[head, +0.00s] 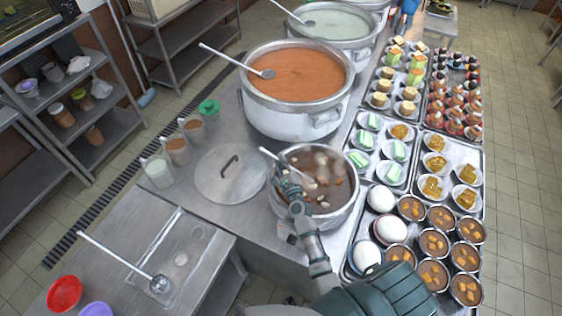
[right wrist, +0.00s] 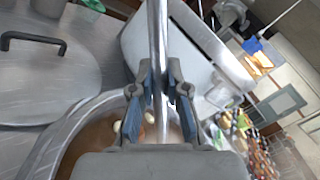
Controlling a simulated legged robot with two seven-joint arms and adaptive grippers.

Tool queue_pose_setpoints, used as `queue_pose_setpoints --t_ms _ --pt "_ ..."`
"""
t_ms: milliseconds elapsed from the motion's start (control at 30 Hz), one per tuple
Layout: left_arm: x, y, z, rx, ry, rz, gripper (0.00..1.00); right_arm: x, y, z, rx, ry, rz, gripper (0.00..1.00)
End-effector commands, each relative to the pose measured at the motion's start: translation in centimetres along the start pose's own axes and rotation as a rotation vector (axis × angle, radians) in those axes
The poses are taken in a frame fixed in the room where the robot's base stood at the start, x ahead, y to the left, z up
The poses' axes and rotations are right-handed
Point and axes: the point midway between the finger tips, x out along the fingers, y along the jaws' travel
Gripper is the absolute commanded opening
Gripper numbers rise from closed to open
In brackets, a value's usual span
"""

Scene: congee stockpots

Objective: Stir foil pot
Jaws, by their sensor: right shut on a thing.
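A steel pot (head: 341,209) of brown stew with pale and orange chunks stands near the table's front edge; I take it for the foil pot. Its rim also shows in the right wrist view (right wrist: 48,150). My right gripper (head: 286,181) is over the pot's left rim, shut on a metal ladle handle (head: 270,154). In the right wrist view the handle (right wrist: 158,30) passes between the fingers (right wrist: 160,82). The ladle's lower end is hidden. My left gripper is not in view.
A large pot of orange congee (head: 297,76) with a ladle stands behind. A round lid (head: 215,187) lies left of the stew pot. Trays of desserts, white eggs (head: 391,229) and filled cups (head: 433,242) crowd the right. Another ladle (head: 120,258) lies at the front left.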

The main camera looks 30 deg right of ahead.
Motion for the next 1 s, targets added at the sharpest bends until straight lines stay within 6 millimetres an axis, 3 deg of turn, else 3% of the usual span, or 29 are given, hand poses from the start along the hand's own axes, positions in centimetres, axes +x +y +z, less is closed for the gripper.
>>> queue_pose_setpoints --t_ms 367,1000 --pt "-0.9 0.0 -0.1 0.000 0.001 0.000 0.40 0.2 -2.1 2.3 0.003 -0.002 -0.004 0.00" --pt "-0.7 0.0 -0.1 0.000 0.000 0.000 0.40 0.6 -6.5 7.1 0.001 -0.003 -0.004 0.00"
